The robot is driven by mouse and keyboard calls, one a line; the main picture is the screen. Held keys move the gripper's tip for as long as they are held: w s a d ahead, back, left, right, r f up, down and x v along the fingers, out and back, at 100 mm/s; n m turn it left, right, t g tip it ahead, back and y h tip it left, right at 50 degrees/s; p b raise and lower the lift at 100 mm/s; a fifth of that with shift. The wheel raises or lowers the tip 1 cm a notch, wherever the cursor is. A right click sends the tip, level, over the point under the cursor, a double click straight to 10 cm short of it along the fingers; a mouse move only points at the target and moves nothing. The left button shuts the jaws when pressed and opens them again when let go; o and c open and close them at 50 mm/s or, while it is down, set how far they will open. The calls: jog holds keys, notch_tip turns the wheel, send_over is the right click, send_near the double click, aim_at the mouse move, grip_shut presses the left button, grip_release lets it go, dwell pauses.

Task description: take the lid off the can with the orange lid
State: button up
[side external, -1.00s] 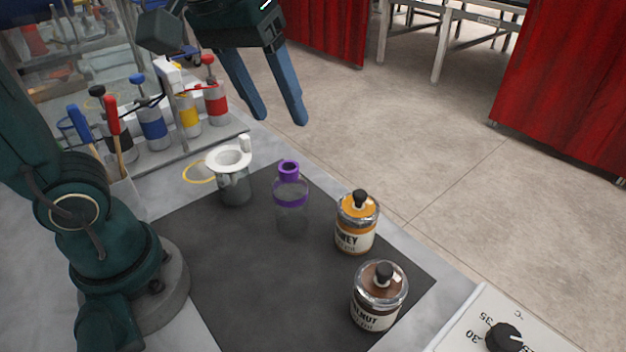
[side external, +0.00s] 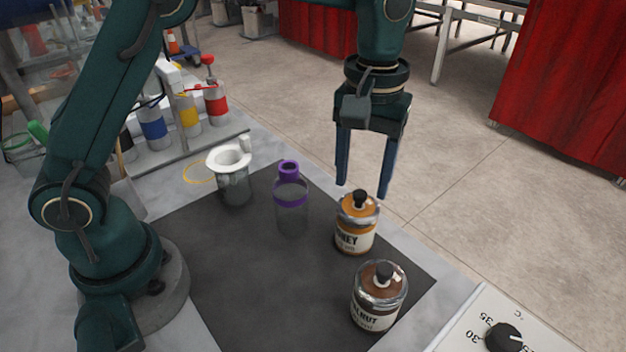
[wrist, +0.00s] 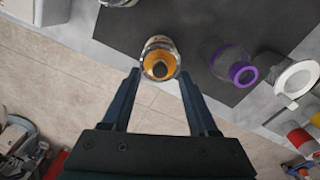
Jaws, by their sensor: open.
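The can with the orange lid (side external: 357,222) stands upright on the dark mat (side external: 250,262). Its label reads "...NEY", and a black knob (side external: 360,197) tops the orange lid (side external: 346,208). My gripper (side external: 364,192) is open and empty, pointing down, just above and slightly behind the knob in the side view. In the wrist view the orange lid (wrist: 155,68) shows at the top centre, just beyond the fingertips of my gripper (wrist: 160,75). The fingers appear to the two sides of the can, and I cannot tell their exact height above it.
A can with a brown lid (side external: 379,296) stands nearer the camera. A clear bottle with a purple collar (side external: 290,200) and a white-rimmed grey cup (side external: 233,180) stand to the left. A dial box (side external: 500,325) is at the lower right. The mat's middle is clear.

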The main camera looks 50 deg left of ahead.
aim_at(359, 201)
jog(key=shift+f, duration=1.35)
grip_shut()
jog(key=shift+r, duration=0.15)
